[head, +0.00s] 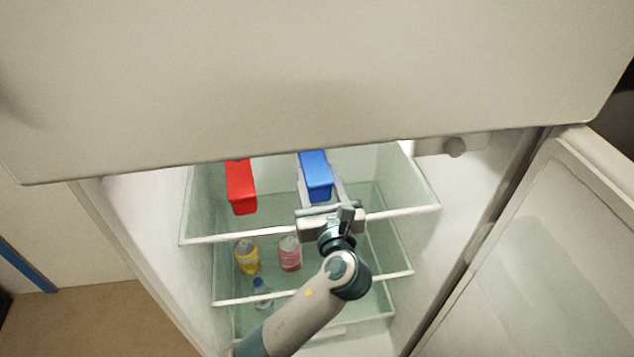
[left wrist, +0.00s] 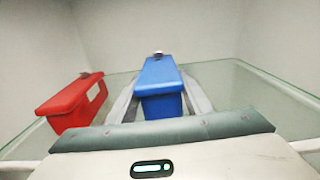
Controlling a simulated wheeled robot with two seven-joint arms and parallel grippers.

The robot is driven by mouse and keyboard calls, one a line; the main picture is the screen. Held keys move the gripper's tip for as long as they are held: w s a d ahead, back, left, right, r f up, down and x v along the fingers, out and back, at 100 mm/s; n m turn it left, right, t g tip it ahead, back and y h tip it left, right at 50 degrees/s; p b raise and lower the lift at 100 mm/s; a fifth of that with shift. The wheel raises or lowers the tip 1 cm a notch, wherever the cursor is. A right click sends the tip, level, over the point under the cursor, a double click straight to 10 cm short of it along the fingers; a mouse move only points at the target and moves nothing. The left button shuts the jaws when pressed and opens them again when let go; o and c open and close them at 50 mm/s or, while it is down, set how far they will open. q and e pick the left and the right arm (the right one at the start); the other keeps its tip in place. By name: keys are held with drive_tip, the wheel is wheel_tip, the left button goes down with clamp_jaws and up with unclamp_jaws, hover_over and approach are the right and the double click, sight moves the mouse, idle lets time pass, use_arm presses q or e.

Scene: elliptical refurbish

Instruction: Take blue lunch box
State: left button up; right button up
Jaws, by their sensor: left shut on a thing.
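The blue lunch box (head: 317,180) is on the top glass shelf of the open fridge, right of the red box. My left gripper (head: 318,184) reaches in from the front, with one finger along each side of the blue box, and is shut on it. In the left wrist view the blue lunch box (left wrist: 160,84) sits between the two grey fingers (left wrist: 160,98). I cannot tell whether its base touches the shelf. My right gripper is not in view.
A red lunch box (head: 241,187) stands to the left on the top glass shelf (head: 275,208). A yellow bottle (head: 247,258) and a pink bottle (head: 290,254) stand on the shelf below. The fridge door (head: 545,250) is open at the right.

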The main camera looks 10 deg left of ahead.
use_arm(q)
wheel_tip(320, 180, up, 7)
drive_tip(key=shift+f, duration=0.1)
drive_tip(key=shift+r, duration=0.65)
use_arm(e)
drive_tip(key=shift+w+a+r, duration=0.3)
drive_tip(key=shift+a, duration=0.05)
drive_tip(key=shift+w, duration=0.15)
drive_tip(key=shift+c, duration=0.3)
